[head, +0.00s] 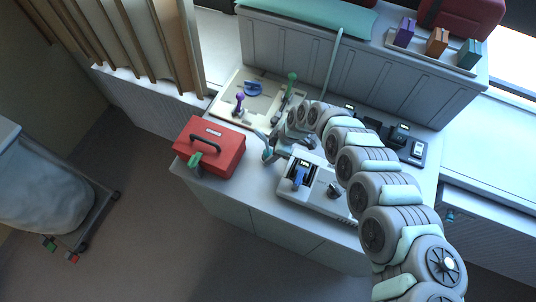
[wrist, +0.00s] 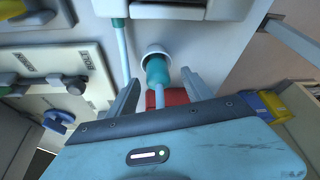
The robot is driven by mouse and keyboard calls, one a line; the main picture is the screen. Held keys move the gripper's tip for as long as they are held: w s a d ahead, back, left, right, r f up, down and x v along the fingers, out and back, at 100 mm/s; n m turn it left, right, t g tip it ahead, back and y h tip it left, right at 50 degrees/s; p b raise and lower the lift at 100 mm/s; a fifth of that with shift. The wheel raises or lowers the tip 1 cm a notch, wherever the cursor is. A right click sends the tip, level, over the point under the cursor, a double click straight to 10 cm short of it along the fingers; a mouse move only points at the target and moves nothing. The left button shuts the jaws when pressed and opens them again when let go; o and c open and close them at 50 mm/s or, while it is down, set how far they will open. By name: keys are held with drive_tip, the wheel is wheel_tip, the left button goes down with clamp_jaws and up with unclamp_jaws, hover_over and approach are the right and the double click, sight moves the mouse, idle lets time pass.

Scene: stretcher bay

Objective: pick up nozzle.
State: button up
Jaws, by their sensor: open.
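In the wrist view, a teal nozzle-like piece (wrist: 157,72) with a pale blue stem sits in a round white cup or collar. It lies between the two fingers of my gripper (wrist: 161,78). The fingers are apart, with a visible gap on each side of the piece. In the head view, my gripper (head: 268,148) is over the counter, just right of the red toolbox. The teal piece is not clear there, as my arm covers much of that area. I cannot be sure that this piece is the nozzle.
The red toolbox (head: 222,147) stands close on the left of my gripper. A beige tray (head: 226,104) with purple, blue and green items lies behind. A white device (head: 318,201) with a blue part is in front. A thin teal pole (head: 334,62) rises behind my arm.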

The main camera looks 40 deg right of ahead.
sight(270, 152)
drive_tip(key=shift+w+a+f, duration=0.2)
drive_tip(key=shift+w+f, duration=0.4)
drive_tip(key=shift+f, duration=0.85)
drive_tip(key=shift+c, duration=0.3)
clamp_jaws()
